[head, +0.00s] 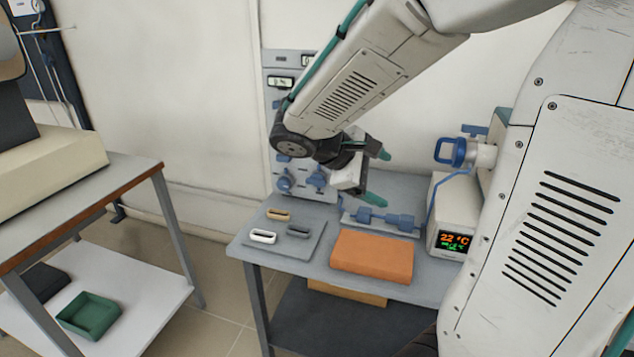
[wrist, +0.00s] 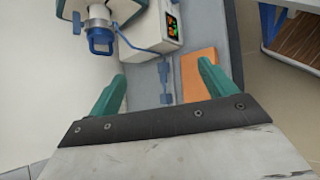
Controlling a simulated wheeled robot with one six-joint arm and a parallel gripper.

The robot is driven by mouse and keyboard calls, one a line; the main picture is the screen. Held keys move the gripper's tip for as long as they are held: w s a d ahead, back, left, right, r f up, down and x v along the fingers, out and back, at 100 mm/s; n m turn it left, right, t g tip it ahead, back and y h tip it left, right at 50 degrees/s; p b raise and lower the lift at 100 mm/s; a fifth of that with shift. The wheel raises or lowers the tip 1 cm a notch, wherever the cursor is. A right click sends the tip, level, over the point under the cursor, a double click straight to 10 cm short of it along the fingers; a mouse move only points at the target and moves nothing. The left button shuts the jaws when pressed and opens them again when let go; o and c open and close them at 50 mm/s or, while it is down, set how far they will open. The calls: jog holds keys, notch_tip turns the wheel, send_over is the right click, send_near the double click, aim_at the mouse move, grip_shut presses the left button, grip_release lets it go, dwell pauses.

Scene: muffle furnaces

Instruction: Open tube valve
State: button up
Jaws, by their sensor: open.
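The tube furnace's pale tube end (head: 486,155) sticks out at the right in the head view, with a blue looped handle (head: 452,152) on its front. A small blue lever (head: 475,130) sits just above it. In the wrist view the blue handle (wrist: 101,42) and the blue lever (wrist: 77,22) show at upper left. I cannot tell from the pictures which blue part is the tube valve. My gripper (head: 379,176) is open and empty, left of the tube end and apart from it. Its green fingers are spread in the wrist view (wrist: 162,72).
A controller with a lit display (head: 454,241) stands below the tube end. An orange block (head: 372,256), a blue fitting (head: 385,218) and a grey tray (head: 286,240) with small boats are on the bench. A panel with blue knobs (head: 300,180) stands behind. Another bench (head: 75,200) is at left.

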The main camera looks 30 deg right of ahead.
jog(key=w+d+f+n+t+h, duration=0.1)
jog(key=w+d+f+n+h, duration=0.2)
jog(key=w, duration=0.5)
jog(key=n+t+h, duration=0.3)
jog(key=n+t, duration=0.4)
jog(key=n, duration=0.4)
send_near(315, 182)
jog(key=s+d+r, duration=0.7)
jog(key=r, duration=0.1)
jog(key=w+a+f+n+t+y, duration=0.25)
jog(key=w+f+n+t, duration=0.3)
jog(key=f, duration=0.35)
jog(key=x, duration=0.7)
jog(key=shift+w+r, duration=0.2)
jog(key=shift+w, duration=0.3)
jog(key=c, duration=1)
